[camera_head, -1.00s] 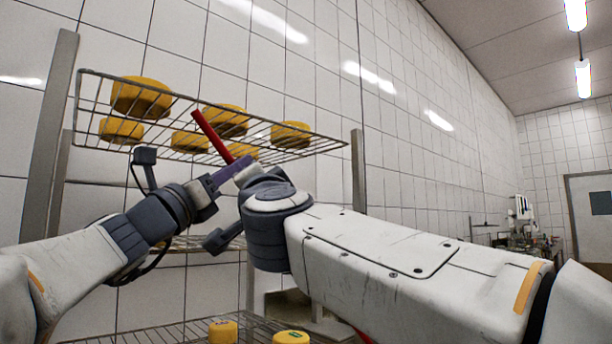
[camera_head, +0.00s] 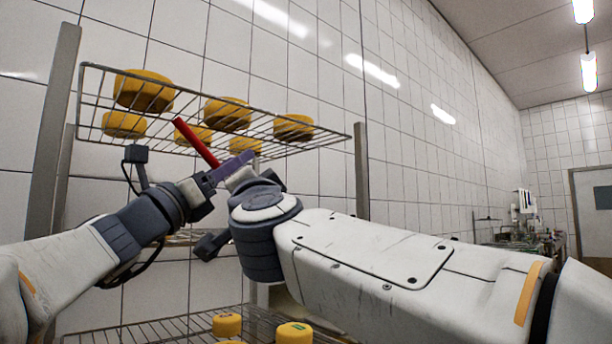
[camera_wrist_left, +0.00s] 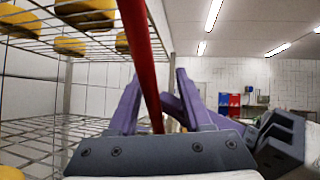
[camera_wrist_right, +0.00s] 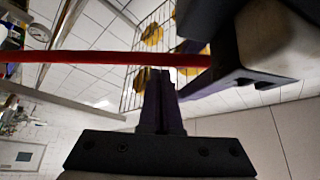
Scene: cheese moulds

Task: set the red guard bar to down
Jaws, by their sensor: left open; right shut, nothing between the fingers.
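The red guard bar (camera_head: 197,143) slants in front of the wire rack in the head view, upper end to the left; its lower part is hidden behind my arms. In the left wrist view the bar (camera_wrist_left: 143,50) runs between the spread purple fingers of my left gripper (camera_wrist_left: 157,82), which is open around it. The left gripper (camera_head: 232,168) shows beside the bar's visible lower part in the head view. In the right wrist view my right gripper (camera_wrist_right: 160,75) is shut and empty, its tips close to the bar (camera_wrist_right: 90,57); contact is unclear. The head view hides its fingers.
A wire shelf (camera_head: 310,151) holds several yellow cheeses (camera_head: 228,113) behind the bar. A lower shelf (camera_head: 150,330) carries more cheeses (camera_head: 294,333). Metal posts (camera_head: 361,172) stand at the rack's sides. A tiled wall is behind.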

